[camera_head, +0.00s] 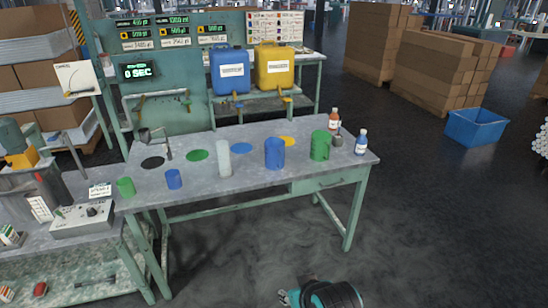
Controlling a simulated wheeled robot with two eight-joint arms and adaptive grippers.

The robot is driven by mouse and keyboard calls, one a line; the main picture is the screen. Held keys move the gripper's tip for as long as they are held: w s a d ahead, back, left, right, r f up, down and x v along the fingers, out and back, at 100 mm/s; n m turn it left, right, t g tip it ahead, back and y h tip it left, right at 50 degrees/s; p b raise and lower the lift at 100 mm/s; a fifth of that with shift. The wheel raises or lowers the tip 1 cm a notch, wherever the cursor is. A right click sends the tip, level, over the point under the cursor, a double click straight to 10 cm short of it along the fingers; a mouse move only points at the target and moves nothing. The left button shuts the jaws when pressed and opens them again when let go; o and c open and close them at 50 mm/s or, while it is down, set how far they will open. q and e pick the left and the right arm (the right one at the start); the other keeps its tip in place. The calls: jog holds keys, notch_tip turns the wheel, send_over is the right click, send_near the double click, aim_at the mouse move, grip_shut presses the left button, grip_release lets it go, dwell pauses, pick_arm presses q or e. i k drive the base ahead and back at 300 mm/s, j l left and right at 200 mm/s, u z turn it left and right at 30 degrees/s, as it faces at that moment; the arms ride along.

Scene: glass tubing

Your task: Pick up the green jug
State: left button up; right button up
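The green jug (320,146) stands upright on the right part of the grey table (226,183), beside a blue jug (275,153) to its left. A smaller green cup (126,187) stands near the left front edge of the same table. Nothing touches the green jug from above. Only a teal and black part of one of my arms shows at the bottom edge, well below the table and apart from the jug.
A red-labelled bottle (334,120), a small dark pot (338,141) and a blue bottle (361,142) stand close to the jug's right. A white cylinder (224,159) and a small blue cup (173,179) stand further left. Open floor lies before the table.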

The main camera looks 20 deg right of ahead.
aim_at(320, 142)
jog(key=i+l, duration=0.25)
jog(key=l, duration=0.3)
jog(key=i+l+z, duration=0.15)
jog(key=l, duration=0.4)
jog(key=i+l, duration=0.35)
jog(key=l, duration=0.2)
jog(key=i+l+z, duration=0.1)
jog(key=i+l, duration=0.15)
jog(key=l, duration=0.3)
jog(key=i+l, duration=0.25)
jog(key=l, duration=0.25)
jog(key=i+l+z, duration=0.15)
jog(key=i+l, duration=0.15)
jog(key=l, duration=0.2)
jog(key=i+l, duration=0.3)
jog(key=l, duration=0.2)
jog(key=z, duration=0.05)
